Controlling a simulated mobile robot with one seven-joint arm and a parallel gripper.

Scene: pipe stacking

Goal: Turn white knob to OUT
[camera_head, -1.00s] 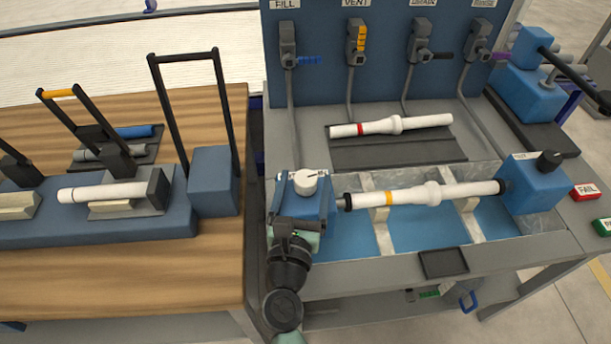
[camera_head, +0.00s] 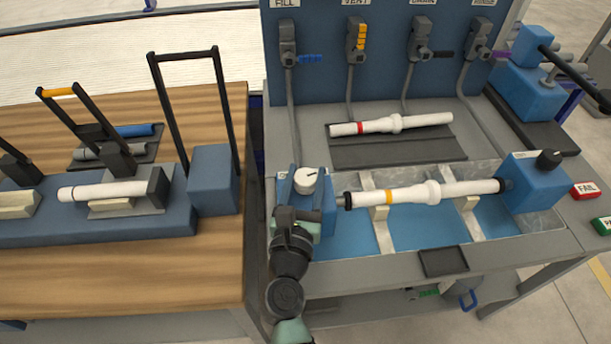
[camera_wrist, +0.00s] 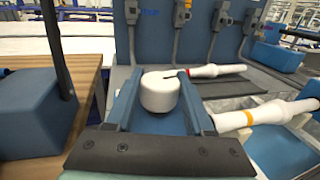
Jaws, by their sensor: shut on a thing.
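The white knob (camera_head: 307,180) sits on top of the blue block at the left end of the test bench. It is a round cap with a dark pointer line, which points to the upper right in the head view. In the wrist view the knob (camera_wrist: 158,94) stands between the two blue fingers of my gripper (camera_wrist: 157,84). My gripper is shut on the knob, one finger on each side. The OUT marking cannot be read; the labels around the knob are mostly hidden by the fingers.
A white pipe with an orange band (camera_head: 415,195) lies right of the knob on the trough supports. Another with a red band (camera_head: 380,126) lies on a dark mat behind. Valves (camera_head: 356,40) hang on the blue back panel. The wooden table (camera_head: 130,250) is at left.

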